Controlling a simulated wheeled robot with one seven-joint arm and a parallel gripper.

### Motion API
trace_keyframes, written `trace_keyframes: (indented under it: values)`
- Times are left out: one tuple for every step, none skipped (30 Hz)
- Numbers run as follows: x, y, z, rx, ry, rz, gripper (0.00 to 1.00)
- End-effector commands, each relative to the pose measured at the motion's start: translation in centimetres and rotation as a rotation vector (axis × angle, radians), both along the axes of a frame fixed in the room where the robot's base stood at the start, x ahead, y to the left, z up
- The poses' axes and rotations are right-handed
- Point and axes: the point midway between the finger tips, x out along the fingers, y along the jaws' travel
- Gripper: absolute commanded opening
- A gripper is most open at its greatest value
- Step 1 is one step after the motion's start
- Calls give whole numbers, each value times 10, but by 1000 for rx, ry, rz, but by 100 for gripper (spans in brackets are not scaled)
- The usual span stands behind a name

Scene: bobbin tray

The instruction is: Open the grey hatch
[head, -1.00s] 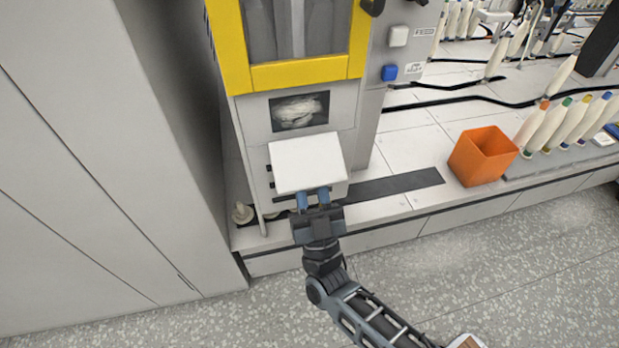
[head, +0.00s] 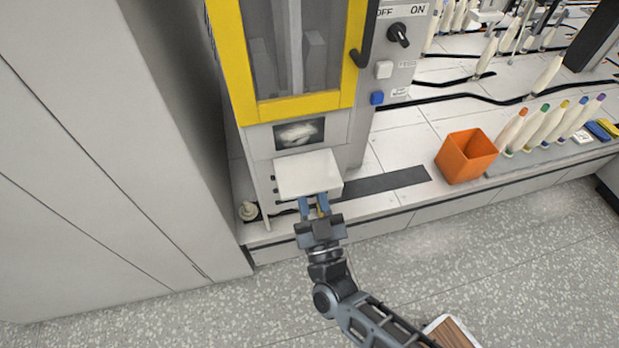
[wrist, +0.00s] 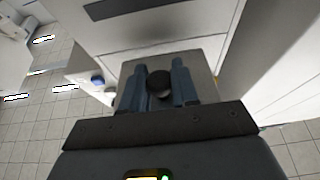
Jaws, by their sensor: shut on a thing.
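The grey hatch (head: 308,172) is a pale flap on the front of the yellow-framed machine. It stands out from the machine front, tilted outward, below a dark rectangular opening (head: 299,134) with white fluff inside. My gripper (head: 314,206) is at the flap's lower front edge. In the wrist view my gripper (wrist: 168,85) has its two blue fingers on either side of a dark round knob (wrist: 160,82), with the grey flap (wrist: 145,68) behind it. The gripper is shut on the knob. The hatch's hinge is not clearly visible.
The machine's yellow-framed door (head: 305,107) is above. A tall grey cabinet (head: 90,150) stands close on the left. An orange bin (head: 466,156) and several bobbins (head: 550,125) stand to the right on the white ledge.

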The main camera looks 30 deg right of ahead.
Motion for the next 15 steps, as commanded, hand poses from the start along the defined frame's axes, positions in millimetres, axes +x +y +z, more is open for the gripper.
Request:
trace_keyframes:
  values:
    - [-1, -1, 7, 7, 19, -2, 0]
    - [-1, -1, 7, 10, 27, -2, 0]
    - [-2, 0, 7, 13, 38, -2, 0]
    - [-2, 0, 7, 15, 46, -1, 0]
    - [-2, 0, 7, 16, 50, 0, 0]
    - [-2, 0, 6, 19, 56, -1, 0]
    - [-2, 0, 6, 20, 59, -1, 0]
    - [-2, 0, 6, 21, 61, -1, 0]
    - [-2, 0, 5, 22, 63, -1, 0]
    - [-2, 0, 5, 22, 63, -1, 0]
    - [-2, 0, 4, 22, 63, -1, 0]
    - [-2, 0, 4, 22, 63, -1, 0]
    - [-2, 0, 4, 22, 63, -1, 0]
    - [-2, 0, 4, 22, 63, -1, 0]
    - [-2, 0, 4, 22, 63, -1, 0]
